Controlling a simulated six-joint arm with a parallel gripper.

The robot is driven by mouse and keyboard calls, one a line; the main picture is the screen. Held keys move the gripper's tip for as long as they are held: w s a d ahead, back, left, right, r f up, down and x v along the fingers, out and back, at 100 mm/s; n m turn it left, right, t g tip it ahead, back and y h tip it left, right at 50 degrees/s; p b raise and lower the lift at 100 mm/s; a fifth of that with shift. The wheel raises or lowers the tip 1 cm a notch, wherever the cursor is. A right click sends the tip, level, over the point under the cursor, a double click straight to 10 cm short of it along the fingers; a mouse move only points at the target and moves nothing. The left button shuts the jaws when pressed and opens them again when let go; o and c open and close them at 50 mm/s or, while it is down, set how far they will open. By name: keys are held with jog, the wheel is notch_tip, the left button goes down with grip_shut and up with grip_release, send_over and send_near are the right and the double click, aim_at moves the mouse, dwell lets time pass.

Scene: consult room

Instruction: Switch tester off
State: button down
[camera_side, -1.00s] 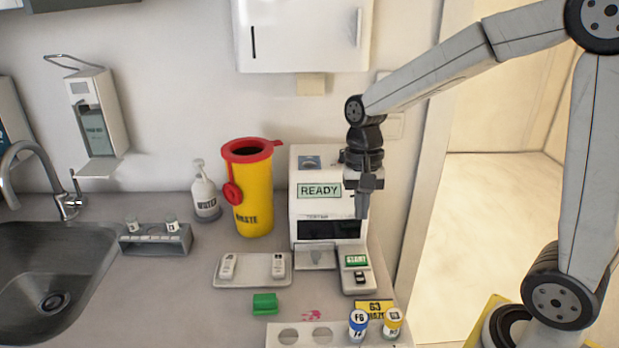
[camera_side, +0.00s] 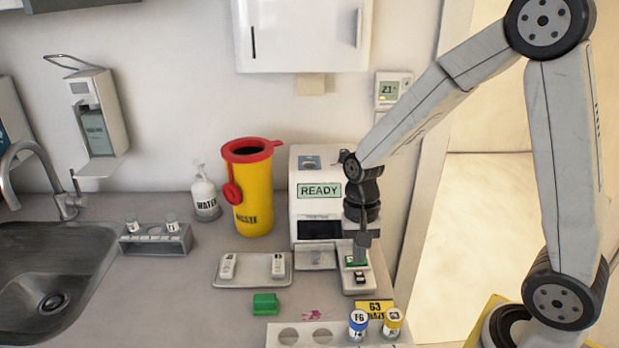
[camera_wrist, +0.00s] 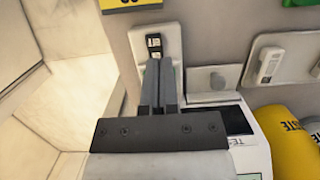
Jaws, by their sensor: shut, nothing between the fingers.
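The white tester (camera_side: 300,205) stands against the wall with a lit READY display. A small white switch unit (camera_side: 356,289) sits at its front right, with a green screen and a black rocker switch (camera_side: 361,277). The rocker also shows in the wrist view (camera_wrist: 153,43). My gripper (camera_side: 359,262) is shut and empty, pointing down over the switch unit. Its tips cover much of the green screen and are just behind the rocker. In the wrist view my gripper (camera_wrist: 160,62) ends close to the rocker; I cannot tell whether it touches.
A green block (camera_side: 265,303) lies in front. A rack with two capped vials (camera_side: 358,323) is at the front edge.

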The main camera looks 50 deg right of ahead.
aim_at(358, 280)
jog(key=shift+s+a+f, duration=0.15)
jog(key=shift+f, duration=0.95)
jog(key=shift+s+a+f, duration=0.1)
jog(key=shift+f, duration=0.95)
jog(key=shift+s+a+f, duration=0.45)
jog(key=shift+s+f, duration=0.2)
jog(key=shift+f, duration=0.2)
jog(key=shift+w+d, duration=0.1)
jog(key=shift+w, duration=0.05)
jog(key=shift+w+d+r, duration=0.25)
jog(key=shift+w+d, duration=0.15)
jog(key=shift+d, duration=0.1)
jog(key=shift+r, duration=0.1)
